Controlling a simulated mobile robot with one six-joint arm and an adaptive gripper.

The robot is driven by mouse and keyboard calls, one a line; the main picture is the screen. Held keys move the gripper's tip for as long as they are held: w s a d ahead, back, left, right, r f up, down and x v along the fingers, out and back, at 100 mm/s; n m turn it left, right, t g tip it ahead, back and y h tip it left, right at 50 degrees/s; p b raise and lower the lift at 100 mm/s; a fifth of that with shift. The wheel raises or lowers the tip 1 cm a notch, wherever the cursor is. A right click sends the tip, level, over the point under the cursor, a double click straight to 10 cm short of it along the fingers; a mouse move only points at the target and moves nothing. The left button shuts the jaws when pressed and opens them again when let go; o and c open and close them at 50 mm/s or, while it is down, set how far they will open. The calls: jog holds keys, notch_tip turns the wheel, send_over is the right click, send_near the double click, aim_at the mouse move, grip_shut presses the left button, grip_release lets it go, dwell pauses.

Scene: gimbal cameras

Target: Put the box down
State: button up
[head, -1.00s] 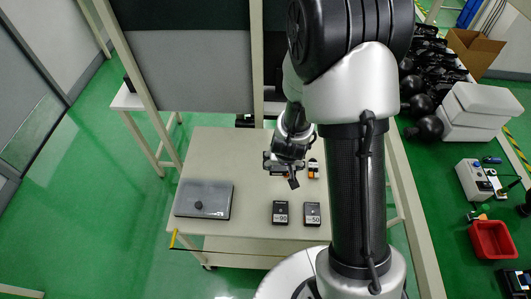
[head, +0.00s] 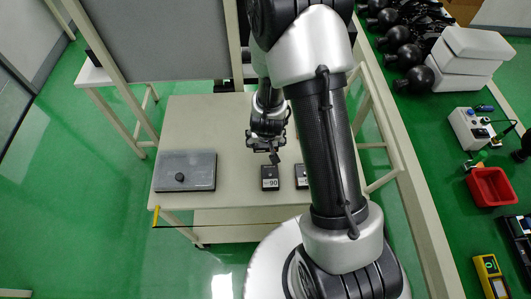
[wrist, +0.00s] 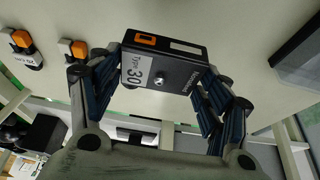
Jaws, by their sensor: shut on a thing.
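A small black box with a "Type 30" label and an orange patch (wrist: 165,66) is between my gripper's fingers in the wrist view. My gripper (wrist: 161,80) is shut on it, one finger on each side. In the head view my gripper (head: 267,140) is over the pale table (head: 215,115), behind two dark boxes; the held box is hard to make out there. Whether the held box touches the table cannot be told.
A black box marked 90 (head: 270,178) and another dark box (head: 301,176), partly behind my arm, stand on the table. A grey case with a dark knob (head: 185,171) lies at the table's left. Bare table lies between case and boxes.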

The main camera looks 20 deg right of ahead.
aim_at(266, 148)
jog(key=shift+f+b, duration=0.9)
jog(key=shift+f, duration=1.75)
jog(key=shift+f, duration=0.15)
jog(key=o, duration=1.1)
jog(key=shift+o, duration=0.2)
